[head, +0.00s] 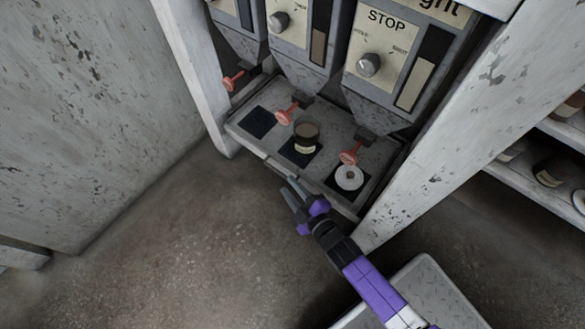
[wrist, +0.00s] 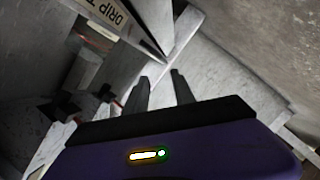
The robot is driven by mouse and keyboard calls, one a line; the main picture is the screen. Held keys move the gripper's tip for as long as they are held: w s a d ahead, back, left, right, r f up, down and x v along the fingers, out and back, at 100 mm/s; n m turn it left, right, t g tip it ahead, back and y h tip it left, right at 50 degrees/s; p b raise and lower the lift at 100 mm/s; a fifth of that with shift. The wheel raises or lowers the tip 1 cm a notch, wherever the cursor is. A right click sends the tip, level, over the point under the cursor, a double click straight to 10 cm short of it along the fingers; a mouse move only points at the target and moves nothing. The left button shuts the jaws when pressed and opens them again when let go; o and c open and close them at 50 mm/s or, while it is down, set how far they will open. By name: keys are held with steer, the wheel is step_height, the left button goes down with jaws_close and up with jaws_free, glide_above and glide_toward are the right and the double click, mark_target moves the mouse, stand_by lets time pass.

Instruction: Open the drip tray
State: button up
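The drip tray (head: 268,161) is at the front of the grey shelf under the dispensers in the head view. Its front looks close to flush with the shelf, with a thin bar along it. A label reading "DRIP T" (wrist: 103,12), cut off by the frame, shows at the top left of the wrist view. My gripper (head: 289,186) is just in front of the tray's front edge, near its middle. In the wrist view my gripper (wrist: 162,82) has its two fingers apart with nothing between them. Whether a fingertip touches the bar is unclear.
A dark cup (head: 306,138) and a white ring-shaped piece (head: 349,178) sit on dark pads on the shelf. Red-handled taps (head: 350,153) hang above. White posts (head: 455,125) flank the unit. A shelf with jars (head: 550,172) is at right. The floor in front is clear.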

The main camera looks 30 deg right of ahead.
steer(key=w+f+n+b, duration=0.1)
steer(key=w+f+b, duration=0.1)
steer(key=w, duration=0.5)
steer(key=shift+d+f+n+b, duration=0.2)
steer(key=shift+f+n+b, duration=0.15)
steer(key=shift+b, duration=0.3)
jaws_close()
steer(key=shift+s, duration=0.1)
stand_by(1.1)
